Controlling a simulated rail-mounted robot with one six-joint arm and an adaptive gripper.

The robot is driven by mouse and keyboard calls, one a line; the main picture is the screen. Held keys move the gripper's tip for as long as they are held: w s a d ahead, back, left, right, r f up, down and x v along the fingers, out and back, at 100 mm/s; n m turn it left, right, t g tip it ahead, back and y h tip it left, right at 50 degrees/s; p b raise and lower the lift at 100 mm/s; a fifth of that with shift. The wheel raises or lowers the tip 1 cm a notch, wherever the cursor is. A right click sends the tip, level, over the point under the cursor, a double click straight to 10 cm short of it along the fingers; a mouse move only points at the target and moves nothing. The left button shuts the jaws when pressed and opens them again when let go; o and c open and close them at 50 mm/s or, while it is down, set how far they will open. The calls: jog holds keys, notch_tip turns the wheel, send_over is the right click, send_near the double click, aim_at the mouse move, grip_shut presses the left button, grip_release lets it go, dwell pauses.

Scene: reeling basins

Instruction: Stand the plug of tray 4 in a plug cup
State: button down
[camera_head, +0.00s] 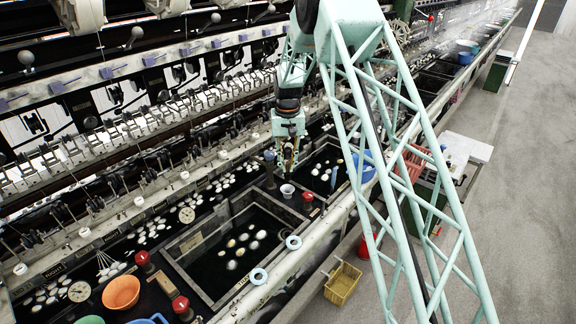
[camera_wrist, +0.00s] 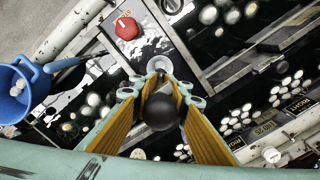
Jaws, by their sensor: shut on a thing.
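My gripper (camera_wrist: 160,92) is shut on a dark plug; its round black knob (camera_wrist: 161,112) shows between the orange-lined fingers in the wrist view. In the head view my gripper (camera_head: 289,160) hangs over the strip between two basins. A small pale plug cup (camera_wrist: 159,65) lies just beyond the fingertips in the wrist view. In the head view the cup (camera_head: 287,190) stands below the gripper. The plug's lower end is hidden, so I cannot tell whether it touches the cup. No tray number 4 is readable.
A red knob (camera_head: 307,197) stands close to the right of the cup. The near basin (camera_head: 190,268) and the farther basin (camera_head: 345,152) hold pale cocoons in dark water. Machine fittings line the back.

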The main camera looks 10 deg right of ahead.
aim_at(288, 172)
jog(key=shift+w+f, duration=0.1)
jog(key=shift+f, duration=0.2)
dwell(0.5)
jog(key=shift+f+b, duration=1.75)
jog(key=shift+f, duration=2.25)
jog(key=c, duration=2.4)
grip_release()
jog(key=shift+r, duration=5.95)
